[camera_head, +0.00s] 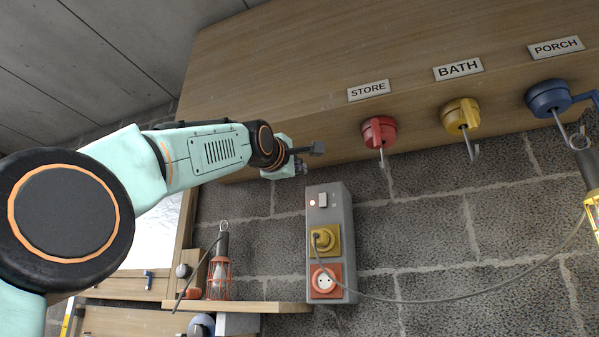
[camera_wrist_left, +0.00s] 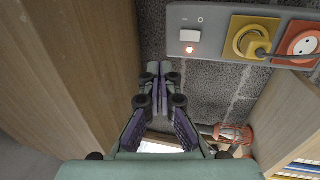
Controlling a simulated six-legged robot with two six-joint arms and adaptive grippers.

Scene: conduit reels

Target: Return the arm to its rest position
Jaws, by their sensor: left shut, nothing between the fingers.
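My left arm comes in from the left in the head view, mint green with black joints. Its gripper (camera_head: 312,150) is in the air just below the wooden beam's edge, left of the red STORE reel (camera_head: 379,132) and above the socket box. In the left wrist view the two fingers (camera_wrist_left: 160,74) are together with nothing between them. The gripper touches nothing that I can see. My right gripper is not in view.
A grey socket box (camera_head: 346,212) with a yellow plug (camera_head: 324,239) is on the block wall. Yellow (camera_head: 461,114) and blue (camera_head: 549,98) reels hang from the beam (camera_head: 290,80). A cable crosses right. A red caged lamp (camera_head: 219,276) stands on a shelf (camera_head: 265,307).

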